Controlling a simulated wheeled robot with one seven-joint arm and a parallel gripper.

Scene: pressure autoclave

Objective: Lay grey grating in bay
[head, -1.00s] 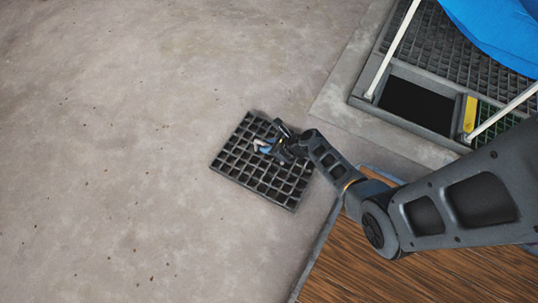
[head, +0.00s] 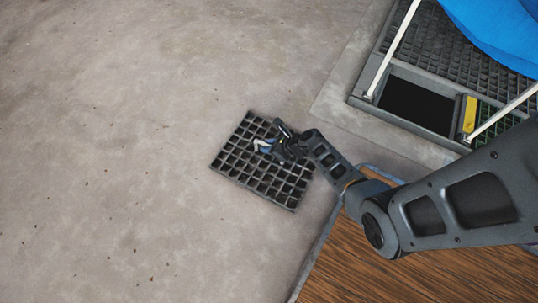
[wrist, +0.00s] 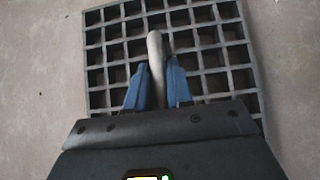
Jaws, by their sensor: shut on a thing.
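The grey grating (head: 240,160) is a square-celled panel over the concrete floor, left of my arm in the head view. It also shows in the wrist view (wrist: 210,60). My gripper (head: 266,146) is over the middle of it. In the wrist view the blue fingers (wrist: 156,85) are shut on a pale handle that stands up from the grating. I cannot tell whether the grating touches the floor. The bay (head: 416,104) is a dark rectangular opening in a framed pit at the upper right, apart from the grating.
Other gratings (head: 455,50) cover the pit beyond the bay. A yellow block (head: 470,114) and a green grating (head: 492,120) lie right of it. White poles (head: 392,50) and a blue sheet (head: 500,30) stand over the pit. A brown wood-grain surface (head: 400,275) is at lower right. The left floor is clear.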

